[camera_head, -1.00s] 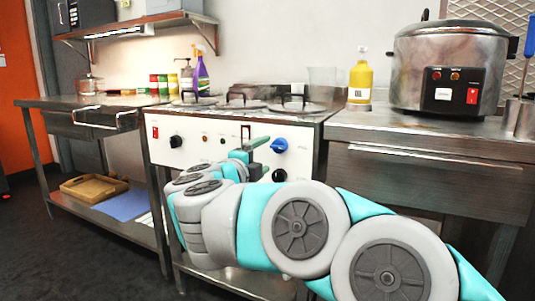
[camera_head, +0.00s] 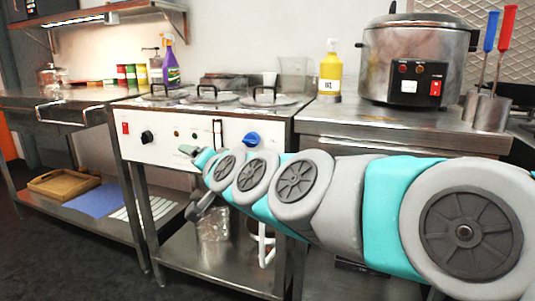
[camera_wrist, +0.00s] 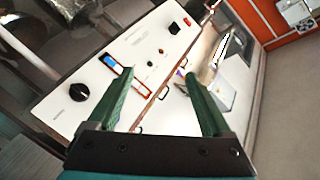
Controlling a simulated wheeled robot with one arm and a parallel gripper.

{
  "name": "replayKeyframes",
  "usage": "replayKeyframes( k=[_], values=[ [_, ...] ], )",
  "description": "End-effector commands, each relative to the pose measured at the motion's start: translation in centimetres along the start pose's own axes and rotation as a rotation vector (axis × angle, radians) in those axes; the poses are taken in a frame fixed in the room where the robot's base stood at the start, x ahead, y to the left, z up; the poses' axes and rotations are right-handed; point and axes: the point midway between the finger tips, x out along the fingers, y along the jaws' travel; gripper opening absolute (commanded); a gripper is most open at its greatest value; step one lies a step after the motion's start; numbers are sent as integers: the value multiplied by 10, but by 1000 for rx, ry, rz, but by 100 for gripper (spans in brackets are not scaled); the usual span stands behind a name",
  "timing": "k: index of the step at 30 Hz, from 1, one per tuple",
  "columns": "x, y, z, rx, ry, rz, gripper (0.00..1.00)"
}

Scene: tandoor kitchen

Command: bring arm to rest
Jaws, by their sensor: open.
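My gripper (camera_wrist: 160,95) shows in the wrist view with its two green fingers spread apart. Nothing is between them. In the head view my gripper (camera_head: 188,150) is small, at the far end of my outstretched arm, in front of the white control panel (camera_head: 170,135) of the cooker. The wrist view shows the same panel (camera_wrist: 130,45) behind and left of the fingers, with a black knob (camera_wrist: 78,92). I cannot tell the exact gap between the fingers and the panel. My arm reaches from the lower right across the front of the counter.
A steel cooker (camera_head: 417,60), a yellow bottle (camera_head: 330,75) and a purple spray bottle (camera_head: 171,70) stand on the worktops. A wooden tray (camera_head: 62,185) lies on the lower left shelf. The dark floor (camera_head: 60,260) at the lower left is clear.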

Motion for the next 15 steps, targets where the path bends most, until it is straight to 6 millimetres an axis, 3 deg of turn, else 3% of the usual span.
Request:
replayKeyframes(
  k=[8,15],
  values=[
    [-96,120,74,-268,-422,293,84],
    [-219,223,117,-336,-756,601,84]
  ],
)
